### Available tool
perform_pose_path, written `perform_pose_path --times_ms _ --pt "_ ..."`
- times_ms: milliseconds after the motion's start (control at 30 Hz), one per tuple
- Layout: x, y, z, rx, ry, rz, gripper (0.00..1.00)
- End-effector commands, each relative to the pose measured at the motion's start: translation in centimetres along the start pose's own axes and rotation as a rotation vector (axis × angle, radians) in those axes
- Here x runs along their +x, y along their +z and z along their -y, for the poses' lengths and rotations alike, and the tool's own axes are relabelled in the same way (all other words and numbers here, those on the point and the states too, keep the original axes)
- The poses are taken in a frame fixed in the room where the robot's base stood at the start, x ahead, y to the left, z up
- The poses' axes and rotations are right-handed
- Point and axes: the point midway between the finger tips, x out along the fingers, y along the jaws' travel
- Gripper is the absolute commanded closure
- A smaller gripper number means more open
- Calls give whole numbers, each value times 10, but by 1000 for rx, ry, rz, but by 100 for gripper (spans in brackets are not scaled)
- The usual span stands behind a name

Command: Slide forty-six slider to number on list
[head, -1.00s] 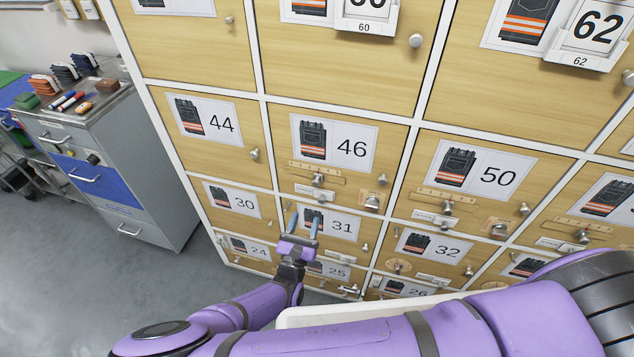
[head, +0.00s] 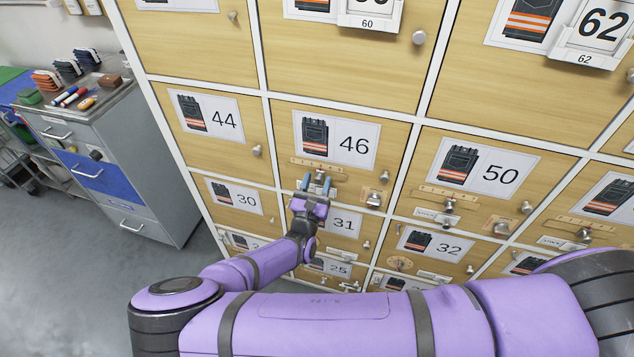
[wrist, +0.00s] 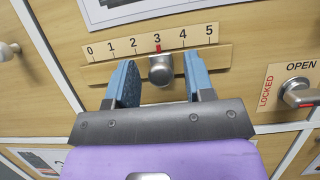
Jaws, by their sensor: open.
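Door 46 (head: 335,140) is a wooden locker front with a picture card of dark trousers and the number 46. Its slider is a round metal knob (wrist: 161,70) on a wooden strip with a scale (wrist: 135,47) from 0 to 5. A red mark sits at 3, just above the knob. My gripper (head: 316,183) is open in front of this strip. In the wrist view its blue fingers (wrist: 158,62) stand on either side of the knob, with gaps visible. Whether the fingertips reach past the knob is hard to tell. I cannot make out a list.
A latch lever (wrist: 300,95) with LOCKED and OPEN labels is right of the scale. Door 44 (head: 212,130) is left, door 50 (head: 480,170) right, with a similar slider. A grey cabinet (head: 120,170) stands at the left, beside open floor.

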Motion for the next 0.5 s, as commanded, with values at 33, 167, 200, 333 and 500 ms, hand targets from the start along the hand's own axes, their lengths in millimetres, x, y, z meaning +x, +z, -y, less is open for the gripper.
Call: perform_pose_path --times_ms 33,167,200,333,500 --pt "0 0 0 0 0 0 52" --pt "0 0 0 0 0 0 68" --pt "0 0 0 0 0 0 77" --pt "0 0 0 0 0 0 100" --pt "0 0 -5 2 0 -1 100"
